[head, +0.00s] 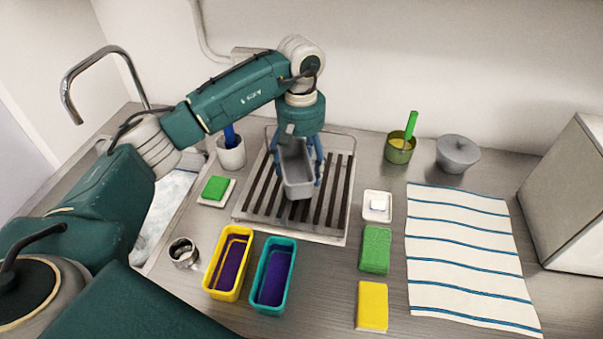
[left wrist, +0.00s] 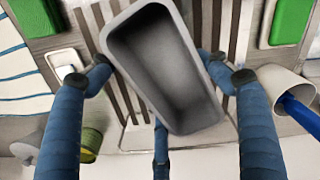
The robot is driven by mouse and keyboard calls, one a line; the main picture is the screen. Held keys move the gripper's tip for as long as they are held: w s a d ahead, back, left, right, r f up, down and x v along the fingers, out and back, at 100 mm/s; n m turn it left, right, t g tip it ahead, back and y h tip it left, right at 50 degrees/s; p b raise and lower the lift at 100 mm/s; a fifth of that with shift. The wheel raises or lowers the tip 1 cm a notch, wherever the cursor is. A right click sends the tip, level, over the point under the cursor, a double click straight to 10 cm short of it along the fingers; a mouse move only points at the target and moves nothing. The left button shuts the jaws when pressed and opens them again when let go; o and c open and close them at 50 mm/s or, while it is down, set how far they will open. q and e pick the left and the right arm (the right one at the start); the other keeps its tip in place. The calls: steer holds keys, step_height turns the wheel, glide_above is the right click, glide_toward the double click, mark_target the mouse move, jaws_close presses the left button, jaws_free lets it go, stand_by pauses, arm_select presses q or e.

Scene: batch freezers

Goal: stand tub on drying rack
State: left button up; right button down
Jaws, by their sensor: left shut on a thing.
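A grey rectangular tub (head: 297,176) is held by my left gripper (head: 299,165) over the middle of the drying rack (head: 340,215). The rack is a metal tray with dark slats. In the left wrist view the empty tub (left wrist: 160,58) lies between the blue fingers of my left gripper (left wrist: 167,76), its open side facing the camera. The rack's slats (left wrist: 119,97) show beyond it. I cannot tell whether the tub touches the slats. My right gripper is not in view.
Yellow (head: 247,270) and teal (head: 288,280) tubs stand in front of the rack. A white cup (head: 231,155) and green sponge (head: 215,187) are left. A soap dish (head: 377,214), green block (head: 375,248), yellow block (head: 372,305) and striped towel (head: 465,255) are right.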

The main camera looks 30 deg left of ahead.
mark_target(302, 176)
arm_select(q)
step_height(302, 176, down, 2)
steer(key=shift+d, duration=0.1)
step_height(302, 176, down, 2)
steer(key=shift+f+p, duration=0.1)
steer(key=shift+p, duration=0.55)
steer(key=shift+f, duration=0.4)
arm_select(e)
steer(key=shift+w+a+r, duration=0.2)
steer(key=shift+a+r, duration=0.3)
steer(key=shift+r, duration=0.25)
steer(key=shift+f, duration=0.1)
arm_select(q)
steer(key=shift+f+b, duration=0.2)
steer(key=shift+b, duration=0.1)
steer(key=o, duration=1.2)
steer(key=shift+r, duration=0.1)
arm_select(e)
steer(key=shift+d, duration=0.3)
